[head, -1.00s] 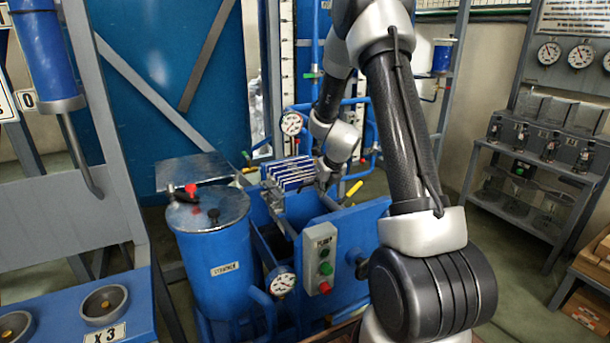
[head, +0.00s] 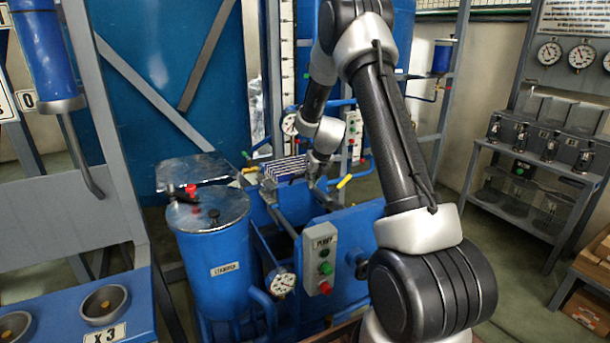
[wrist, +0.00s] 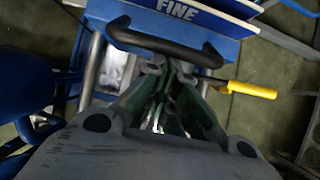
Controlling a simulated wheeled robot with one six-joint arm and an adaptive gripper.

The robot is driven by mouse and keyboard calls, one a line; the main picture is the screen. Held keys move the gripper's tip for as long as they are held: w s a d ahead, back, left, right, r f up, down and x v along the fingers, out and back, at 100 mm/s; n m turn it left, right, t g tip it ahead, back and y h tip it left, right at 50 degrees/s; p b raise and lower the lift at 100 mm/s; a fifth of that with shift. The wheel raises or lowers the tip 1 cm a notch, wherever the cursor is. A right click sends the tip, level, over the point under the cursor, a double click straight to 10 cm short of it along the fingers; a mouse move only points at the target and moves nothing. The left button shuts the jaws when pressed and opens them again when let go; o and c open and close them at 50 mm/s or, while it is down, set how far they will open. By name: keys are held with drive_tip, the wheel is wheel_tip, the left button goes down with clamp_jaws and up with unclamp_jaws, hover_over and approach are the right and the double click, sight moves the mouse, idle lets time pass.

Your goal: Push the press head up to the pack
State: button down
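The press head is a blue block (wrist: 225,27) with a black bar handle (wrist: 165,42), at the top of the wrist view. A plate marked FINE sits at its upper edge. The pack of white-edged plates (head: 284,167) stands in the blue press frame in the head view. The head and pack look close together; contact between them cannot be made out. My gripper (wrist: 169,72) points at the near side of the head, under the handle. Its fingers converge and look shut, with nothing seen between them. The tips are partly hidden by the handle. A yellow lever (wrist: 250,90) sticks out right of the head.
A blue strainer tank (head: 215,250) with a metal lid stands left of the press. A push-button box (head: 322,258) and a gauge (head: 283,281) are on the near side. Shiny rails (wrist: 91,65) run beside the head. A shelf of glassware stands at right.

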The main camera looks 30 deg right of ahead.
wheel_tip(320, 180, up, 9)
drive_tip(key=s, duration=0.1)
drive_tip(key=shift+s, duration=0.15)
idle(0.3)
idle(0.4)
drive_tip(key=s+a+f+n+g, duration=0.2)
drive_tip(key=s+n+g, duration=0.1)
drive_tip(key=s+n, duration=1.05)
drive_tip(key=s+a+r+n, duration=0.2)
drive_tip(key=s+r+n, duration=0.3)
drive_tip(key=s+n, duration=0.2)
drive_tip(key=s+a+r+n+t, duration=0.1)
drive_tip(key=s+r+n, duration=0.5)
drive_tip(key=s, duration=0.6)
drive_tip(key=s+a+r+n, duration=0.3)
drive_tip(key=s+r+n, duration=0.3)
drive_tip(key=s+n, duration=0.3)
drive_tip(key=shift+s, duration=0.25)
